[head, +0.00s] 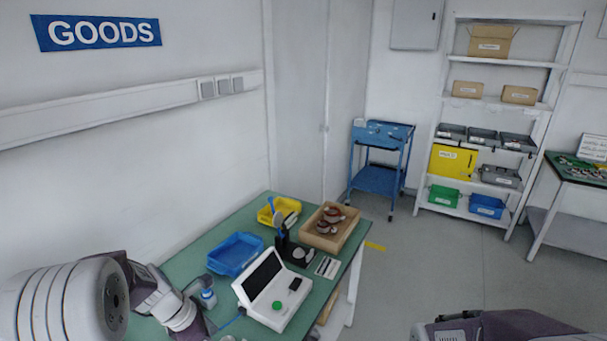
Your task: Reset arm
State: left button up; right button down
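My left arm comes in from the lower left, over the near left end of the green table (180,268). Its links run down toward the bottom edge, and I see no gripper fingers at its end. Only a dark part of my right arm shows at the bottom right, away from the table; its gripper is outside the view. On the table stands a white test device (273,290) with a dark screen and a green button. A cardboard-coloured box (347,229) at the far right end holds several brownish round parts.
A blue cart (378,180) and a white shelf (450,105) with boxes stand behind. The floor right of the table is clear.

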pick_arm(q)
jog(key=s+d+m+g+y, duration=0.1)
jog(key=s+d+m, duration=0.5)
jog(key=d+m, duration=0.3)
jog(key=s+a+f+m+y, duration=0.1)
jog(key=s+m, duration=0.4)
jog(key=m, duration=1)
jog(key=shift+s+a+f+m+y, duration=0.15)
jog(key=shift+a+m+y, duration=0.15)
jog(key=shift+a+y, duration=0.6)
jog(key=shift+a+h, duration=0.3)
